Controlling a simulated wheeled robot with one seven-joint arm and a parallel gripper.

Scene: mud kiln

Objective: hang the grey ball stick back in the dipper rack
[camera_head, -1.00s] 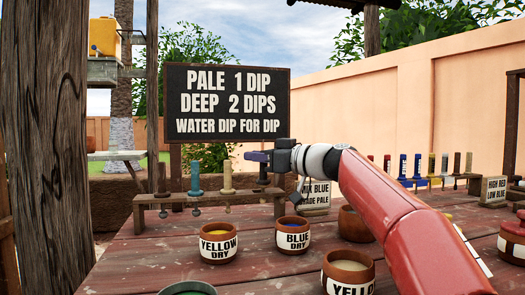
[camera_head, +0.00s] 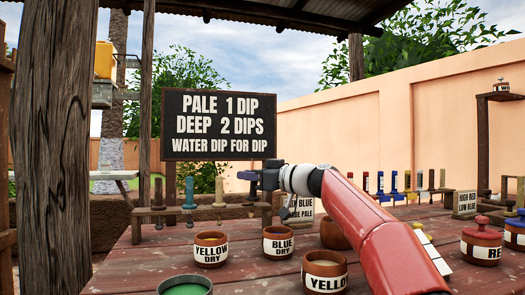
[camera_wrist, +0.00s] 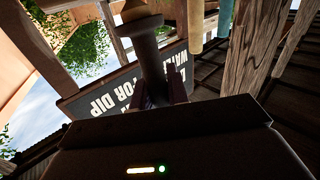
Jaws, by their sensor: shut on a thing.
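My gripper (camera_head: 262,174) is shut on a dark grey stick (camera_wrist: 150,45), whose handle stands between the two fingers in the wrist view. In the head view the gripper is at the right end of the dipper rack (camera_head: 150,213), just above or at its end. The rack is a low wooden bar on posts. A brown stick (camera_head: 158,192), a teal stick (camera_head: 189,190) and a pale yellow stick (camera_head: 219,187) hang in it, with balls below the bar. I cannot tell whether the held stick touches the rack; its lower end is unclear.
A black sign (camera_head: 219,125) stands behind the rack. A yellow dry pot (camera_head: 210,262), a blue dry pot (camera_head: 277,252) and an open green pot (camera_head: 185,291) stand in front. A second rack with several coloured sticks is at the right (camera_head: 405,192).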

